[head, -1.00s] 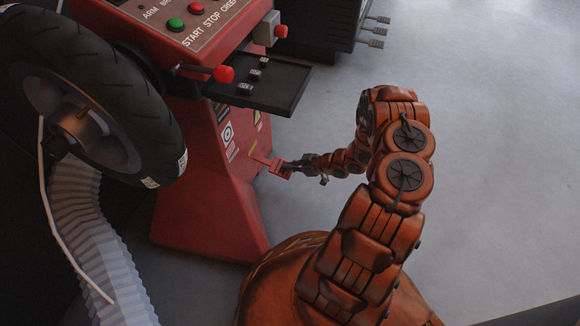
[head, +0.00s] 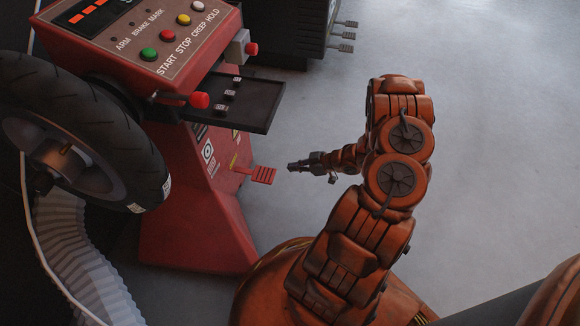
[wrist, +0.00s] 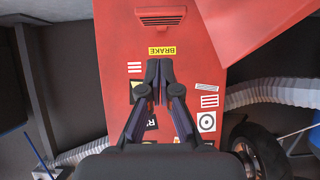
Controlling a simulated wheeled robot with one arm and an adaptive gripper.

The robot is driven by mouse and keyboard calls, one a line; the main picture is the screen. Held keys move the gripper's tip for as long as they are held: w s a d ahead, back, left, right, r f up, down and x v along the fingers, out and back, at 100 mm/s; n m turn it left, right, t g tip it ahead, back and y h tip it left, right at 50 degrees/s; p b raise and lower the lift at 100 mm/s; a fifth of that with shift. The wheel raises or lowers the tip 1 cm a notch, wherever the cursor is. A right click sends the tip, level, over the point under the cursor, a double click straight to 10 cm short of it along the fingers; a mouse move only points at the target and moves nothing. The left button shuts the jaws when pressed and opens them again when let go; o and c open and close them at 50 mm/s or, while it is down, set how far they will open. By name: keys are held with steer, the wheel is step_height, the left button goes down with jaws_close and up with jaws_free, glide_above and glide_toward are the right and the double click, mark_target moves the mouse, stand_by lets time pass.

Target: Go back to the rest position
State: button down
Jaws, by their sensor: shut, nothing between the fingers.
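My gripper (head: 292,167) is at the end of my orange arm, in the middle of the head view. It is apart from the red brake pedal (head: 264,175), with a small gap of floor between them. In the wrist view my gripper (wrist: 159,66) shows with its dark fingertips together and nothing between them. Beyond it are the red cabinet face (wrist: 117,50), the yellow BRAKE label (wrist: 162,50) and the slotted pedal (wrist: 160,19) near the top.
The red machine (head: 190,235) stands left of my arm, with a dark tray (head: 255,104), a red knob (head: 200,101) and coloured buttons. A tyred wheel (head: 135,145) and a grey ribbed hose (head: 70,250) are at far left. Grey floor (head: 490,150) on the right is clear.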

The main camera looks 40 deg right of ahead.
stand_by(0.5)
steer(key=w+d+r+g+h+p, duration=0.1)
steer(key=w+d+r+h+p, duration=0.1)
steer(key=d+r+h+p, duration=0.3)
steer(key=w+d+r+m+g+p, duration=0.1)
steer(key=w+d+r+p, duration=0.15)
steer(key=r, duration=0.55)
steer(key=w+d+r+g+h+p, duration=0.1)
steer(key=d+r+h+p, duration=0.15)
steer(key=d+r, duration=0.3)
step_height(320, 180, up, 26)
steer(key=s+a+m+g+h+p, duration=0.2)
steer(key=m+h+p, duration=0.25)
steer(key=p, duration=0.45)
steer(key=s+a+r+m+g+p, duration=0.1)
steer(key=s+a+r+g+p, duration=0.1)
steer(key=s+a+r+p, duration=0.45)
steer(key=s+a+r+m+g+p, duration=0.1)
steer(key=s+a+r+p, duration=0.2)
steer(key=a+r, duration=0.7)
steer(key=s+a+r+g+y+p, duration=0.2)
steer(key=s+a+r+p, duration=0.2)
steer(key=s+a+r, duration=0.3)
steer(key=s+a+r+g+y+p, duration=0.1)
steer(key=s+a+r+y+p, duration=0.2)
steer(key=s+a, duration=1)
step_height(320, 180, up, 4)
steer(key=shift+s+a+r+g+p, duration=0.1)
steer(key=shift+s+a+g+p, duration=0.25)
steer(key=shift+a+p, duration=0.65)
